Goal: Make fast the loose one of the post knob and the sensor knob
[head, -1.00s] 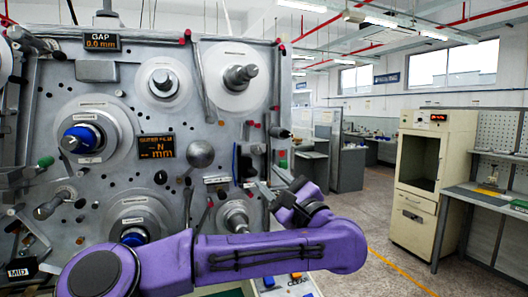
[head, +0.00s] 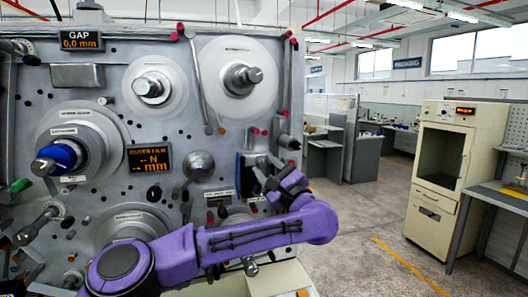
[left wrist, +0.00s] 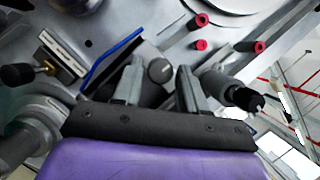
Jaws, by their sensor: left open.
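My left gripper (head: 262,178) is open, close in front of the right side of the grey machine panel. In the left wrist view its two fingers (left wrist: 160,86) point at a dark round knob (left wrist: 160,70), which shows between them beside a blue-edged dark plate (left wrist: 112,62). I cannot tell whether they touch it. Another black knob (left wrist: 246,98) on a grey cylinder lies just right of the fingers. A third black knob (left wrist: 18,74) with a brass shaft is at the left. No readable label shows which is the post or the sensor knob, or which is loose. My right gripper is not in view.
Small red-capped pins (left wrist: 200,44) stick out near the fingers. Open floor and a beige cabinet (head: 440,165) lie to the right.

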